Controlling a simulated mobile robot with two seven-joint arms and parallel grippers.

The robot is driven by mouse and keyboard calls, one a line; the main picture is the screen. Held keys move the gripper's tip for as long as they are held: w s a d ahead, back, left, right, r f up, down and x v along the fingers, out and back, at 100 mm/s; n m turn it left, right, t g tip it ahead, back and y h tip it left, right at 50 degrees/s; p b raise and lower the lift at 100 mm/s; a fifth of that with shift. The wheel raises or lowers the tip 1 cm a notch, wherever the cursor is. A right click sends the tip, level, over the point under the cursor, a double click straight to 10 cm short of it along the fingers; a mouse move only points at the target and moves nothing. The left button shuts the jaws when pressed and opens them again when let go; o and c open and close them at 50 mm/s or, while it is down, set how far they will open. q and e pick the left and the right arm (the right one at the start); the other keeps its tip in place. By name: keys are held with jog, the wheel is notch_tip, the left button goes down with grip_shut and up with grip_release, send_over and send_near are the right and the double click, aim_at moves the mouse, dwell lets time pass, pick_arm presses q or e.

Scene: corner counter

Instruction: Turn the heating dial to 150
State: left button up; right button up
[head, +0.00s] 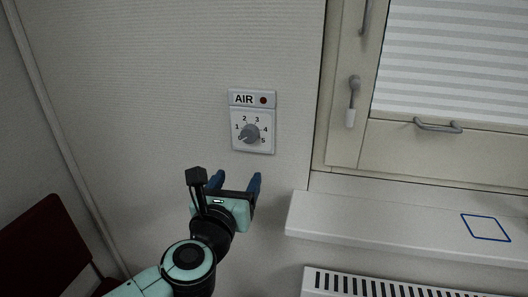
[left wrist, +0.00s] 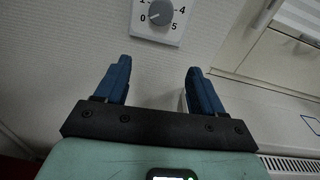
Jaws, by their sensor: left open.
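A grey round dial knob (head: 250,133) sits on a white wall panel (head: 266,148) labelled AIR, with numbers up to 5 around it. No heating label or 150 mark shows. The knob's pointer appears to face lower left, near the 0 end. A dark red light is at the panel's upper right. My left gripper (head: 236,177) is open and empty, below the panel and apart from it, its blue fingers pointing up. In the left wrist view the knob (left wrist: 160,12) is beyond the open fingers (left wrist: 159,66); the panel's top is cut off. My right gripper is not in view.
A white sill (head: 380,226) with a blue square outline (head: 485,228) is to the right, above a radiator (head: 390,287). A window frame (head: 345,120) with a handle (head: 352,100) stands right of the panel. A dark red chair-like object (head: 45,250) is at lower left.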

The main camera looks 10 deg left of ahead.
aim_at(249, 138)
pick_arm(q)
jog(key=w+r, duration=0.1)
jog(key=w, duration=0.2)
jog(key=w+r+n+p, duration=0.1)
jog(key=w, duration=0.3)
jog(key=w+r+n, duration=0.1)
jog(key=w, duration=0.2)
jog(key=shift+w+a+r+t, duration=0.1)
jog(key=shift+w+a+t, duration=0.1)
jog(key=shift+a+t, duration=0.15)
jog(key=shift+w+p, duration=0.3)
jog(key=shift+w, duration=0.45)
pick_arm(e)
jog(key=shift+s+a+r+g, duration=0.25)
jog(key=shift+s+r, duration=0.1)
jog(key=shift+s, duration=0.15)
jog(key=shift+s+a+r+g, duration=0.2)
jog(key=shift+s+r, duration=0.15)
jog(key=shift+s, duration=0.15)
pick_arm(q)
jog(key=shift+c, duration=0.4)
jog(key=c, duration=1)
